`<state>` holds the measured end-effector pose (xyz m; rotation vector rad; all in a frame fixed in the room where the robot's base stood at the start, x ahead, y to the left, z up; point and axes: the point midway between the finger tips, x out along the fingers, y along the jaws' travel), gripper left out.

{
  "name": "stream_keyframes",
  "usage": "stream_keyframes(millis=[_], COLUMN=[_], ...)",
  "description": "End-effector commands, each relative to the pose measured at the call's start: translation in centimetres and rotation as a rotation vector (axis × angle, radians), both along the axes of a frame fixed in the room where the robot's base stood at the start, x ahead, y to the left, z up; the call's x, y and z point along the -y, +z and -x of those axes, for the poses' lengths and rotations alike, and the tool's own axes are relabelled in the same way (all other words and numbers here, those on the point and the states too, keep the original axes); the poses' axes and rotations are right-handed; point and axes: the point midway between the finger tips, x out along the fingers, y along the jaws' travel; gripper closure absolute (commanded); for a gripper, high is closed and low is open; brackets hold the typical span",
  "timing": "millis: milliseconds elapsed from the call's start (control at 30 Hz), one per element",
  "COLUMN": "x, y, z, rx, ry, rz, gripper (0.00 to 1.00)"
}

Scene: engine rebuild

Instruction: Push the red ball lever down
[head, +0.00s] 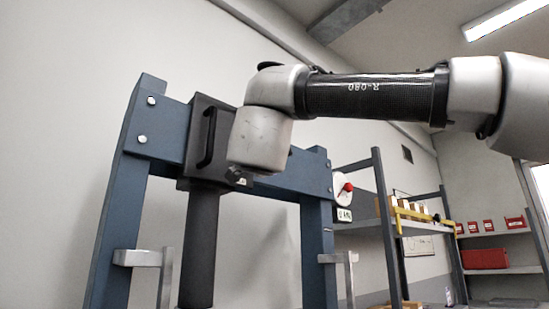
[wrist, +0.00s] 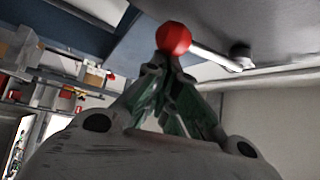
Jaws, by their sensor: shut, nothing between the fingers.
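The red ball (wrist: 173,38) shows in the wrist view, at the end of a pale metal lever rod (wrist: 212,58). The rod runs right to a dark round pivot (wrist: 240,52) by the blue-grey frame. My gripper (wrist: 168,64) is shut and empty, its tips right at the ball's lower edge in the picture; I cannot tell whether they touch it. In the head view my arm covers part of the press, and my fingers are not clearly visible. A small red spot (head: 347,187) shows there before a white round disc; I cannot tell whether it is the ball.
The blue press frame (head: 115,215) stands close, with a dark ram (head: 199,245) hanging from its crossbeam. Shelves (head: 362,225) with boxes stand behind at the right, near a red toolbox (head: 485,258). A pale wall lies behind the press.

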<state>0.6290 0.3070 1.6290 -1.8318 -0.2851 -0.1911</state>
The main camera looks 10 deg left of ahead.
Motion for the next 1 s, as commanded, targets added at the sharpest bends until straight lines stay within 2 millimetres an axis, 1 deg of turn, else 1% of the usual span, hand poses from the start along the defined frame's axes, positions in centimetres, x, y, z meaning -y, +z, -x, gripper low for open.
stream_keyframes(millis=[100, 400, 1000], x=[-0.48, -0.87, -0.75], y=[-0.21, -0.33, -0.26], z=[0.46, 0.99, 0.88], rx=[-0.013, -0.01, -0.009], ry=[0.002, -0.001, -0.002], rz=[-0.01, -0.01, -0.01], gripper=[1.0, 1.0, 1.0])
